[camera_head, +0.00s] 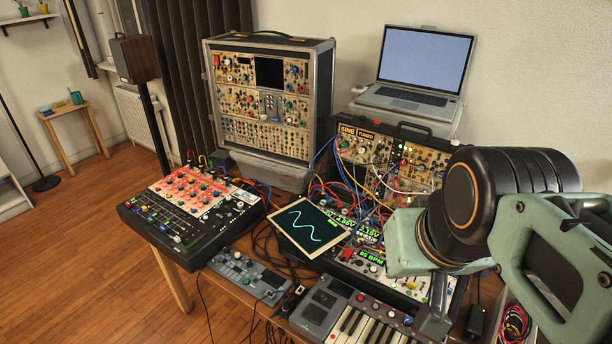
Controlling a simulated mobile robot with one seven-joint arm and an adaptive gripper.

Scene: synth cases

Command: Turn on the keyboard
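The keyboard (322,306), small and dark grey with white and black keys, lies at the bottom of the view on the table's front part. Its lower part is cut off by the picture edge. It has small controls on its left end and top panel, but I cannot make out a power switch or any lit light. My arm, pale green and black, reaches in from the right. A dark grey part at its lower end, probably my gripper (434,321), is by the keyboard's right end. I cannot see its fingers clearly, or whether it touches the keyboard.
A mixer (187,215) and a small grey device (248,276) stand to the left. A tilted wave display (308,228) and a cabled synth case (392,160) are behind the keyboard. A tall synth case (268,95) and a laptop (414,72) stand farther back. Loose cables cross the table.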

